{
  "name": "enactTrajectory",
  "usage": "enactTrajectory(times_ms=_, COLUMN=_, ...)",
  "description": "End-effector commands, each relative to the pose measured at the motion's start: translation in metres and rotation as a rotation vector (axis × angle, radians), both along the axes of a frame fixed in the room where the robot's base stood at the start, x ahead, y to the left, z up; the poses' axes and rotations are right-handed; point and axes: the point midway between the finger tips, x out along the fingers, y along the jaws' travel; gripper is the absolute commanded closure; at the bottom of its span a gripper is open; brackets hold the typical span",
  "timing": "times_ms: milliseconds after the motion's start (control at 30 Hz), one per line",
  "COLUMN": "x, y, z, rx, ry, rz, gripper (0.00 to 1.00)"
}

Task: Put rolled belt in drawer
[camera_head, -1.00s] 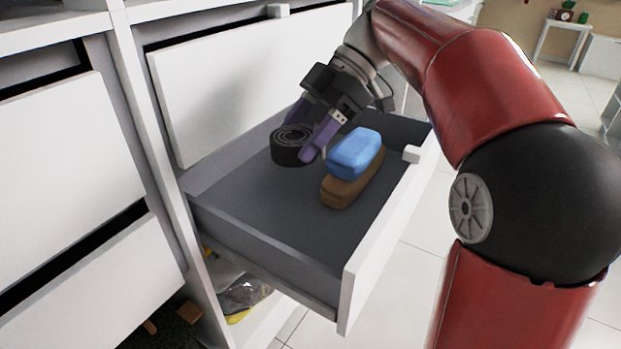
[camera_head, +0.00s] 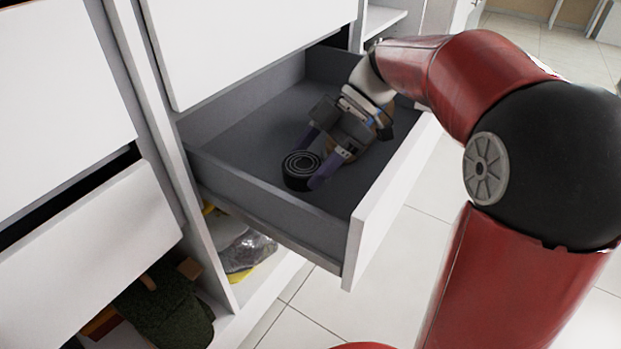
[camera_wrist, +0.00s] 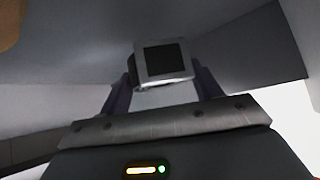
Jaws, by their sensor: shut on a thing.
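The rolled belt (camera_head: 300,170) is a black coil, held low inside the open grey drawer (camera_head: 265,197). My gripper (camera_head: 310,163) is shut on it, with a purple finger on either side. Whether the belt touches the drawer floor I cannot tell. In the wrist view, the belt's square grey buckle (camera_wrist: 163,60) with a dark middle shows between the fingers. The drawer is pulled well out, with a white front panel (camera_head: 390,200).
A brown object (camera_head: 386,133) in the drawer is mostly hidden behind my gripper. The drawer floor on the far left is bare. A closed white drawer front (camera_head: 250,45) hangs above. A shelf below holds a plastic-wrapped item (camera_head: 247,252).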

Motion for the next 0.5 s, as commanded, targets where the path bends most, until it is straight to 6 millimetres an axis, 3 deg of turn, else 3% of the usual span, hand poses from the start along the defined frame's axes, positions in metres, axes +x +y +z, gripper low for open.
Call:
enactTrajectory(times_ms=300, x=0.0, y=0.0, z=-0.041, rx=0.0, ry=0.002, rz=0.001, gripper=0.67)
enactTrajectory(times_ms=500, x=0.0, y=0.0, z=-0.041, rx=0.0, ry=0.001, rz=0.001, gripper=0.67)
